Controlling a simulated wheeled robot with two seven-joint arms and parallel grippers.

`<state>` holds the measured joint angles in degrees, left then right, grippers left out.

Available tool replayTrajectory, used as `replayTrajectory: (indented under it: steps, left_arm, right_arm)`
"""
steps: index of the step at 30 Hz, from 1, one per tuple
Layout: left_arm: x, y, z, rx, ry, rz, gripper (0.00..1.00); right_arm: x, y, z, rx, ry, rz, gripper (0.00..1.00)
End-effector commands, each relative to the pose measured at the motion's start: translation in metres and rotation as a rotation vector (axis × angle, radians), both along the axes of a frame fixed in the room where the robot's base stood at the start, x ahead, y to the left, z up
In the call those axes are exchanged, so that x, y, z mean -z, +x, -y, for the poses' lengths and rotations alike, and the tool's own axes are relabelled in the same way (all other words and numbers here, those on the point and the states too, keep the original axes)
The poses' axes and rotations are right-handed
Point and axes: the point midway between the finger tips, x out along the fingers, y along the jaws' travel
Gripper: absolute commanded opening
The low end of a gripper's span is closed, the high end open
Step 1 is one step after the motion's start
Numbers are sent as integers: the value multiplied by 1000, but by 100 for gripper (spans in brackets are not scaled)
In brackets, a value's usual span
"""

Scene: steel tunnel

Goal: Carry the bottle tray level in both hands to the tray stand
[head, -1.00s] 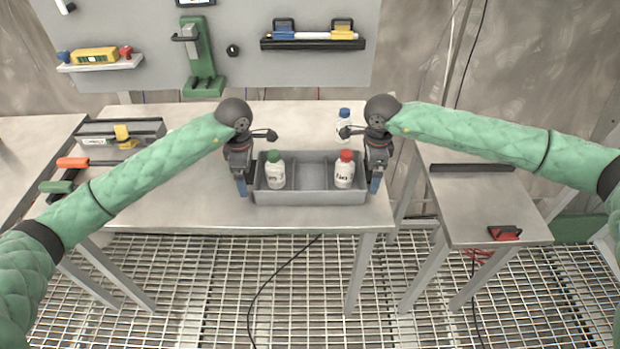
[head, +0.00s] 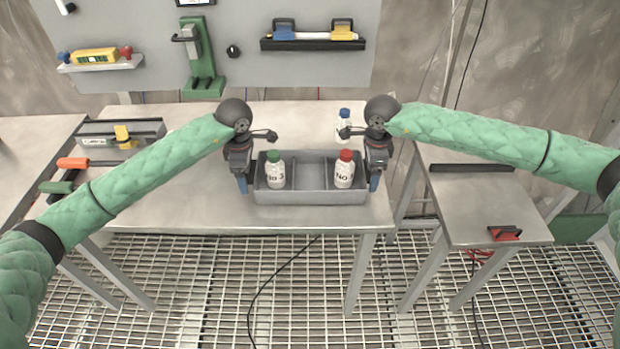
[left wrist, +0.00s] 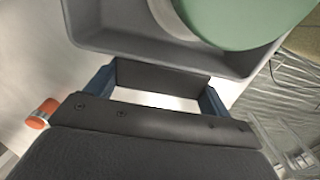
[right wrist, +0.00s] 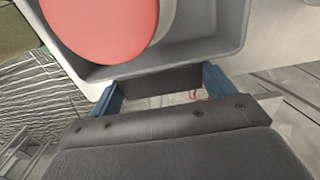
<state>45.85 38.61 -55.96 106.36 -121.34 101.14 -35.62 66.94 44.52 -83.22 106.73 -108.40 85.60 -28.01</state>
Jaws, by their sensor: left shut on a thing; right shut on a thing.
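The grey bottle tray (head: 310,197) is at the front right of the steel table, between my two grippers. A white bottle with a green cap (head: 275,172) stands upright in its left part. A white bottle with a red cap (head: 344,170) stands upright in its right part. The middle compartment is empty. My left gripper (head: 243,184) is shut on the tray's left end and my right gripper (head: 374,180) on its right end. The wrist views show the tray wall (left wrist: 130,52) (right wrist: 175,72) at each gripper. The tray looks level; I cannot tell whether it touches the table.
Another bottle with a blue cap (head: 344,122) stands behind the tray. A lower side table (head: 490,205) on the right carries a black bar (head: 471,168) and a red item (head: 505,233). A toolbox (head: 120,134) sits at left. A gap separates the tables.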

Motion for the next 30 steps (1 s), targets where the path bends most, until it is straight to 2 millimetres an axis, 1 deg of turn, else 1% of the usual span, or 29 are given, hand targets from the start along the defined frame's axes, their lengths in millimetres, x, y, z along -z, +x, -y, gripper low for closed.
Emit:
replayTrajectory:
  steps: [18,24,30]
  left_arm:
    - [-43,0,0,0,0,1,47]
    - [-49,0,0,0,0,1,47]
    - [-49,0,0,0,0,1,47]
  right_arm:
    - [-43,0,0,0,0,1,47]
    - [-49,0,0,0,0,0,47]
    - [-49,0,0,0,0,1,47]
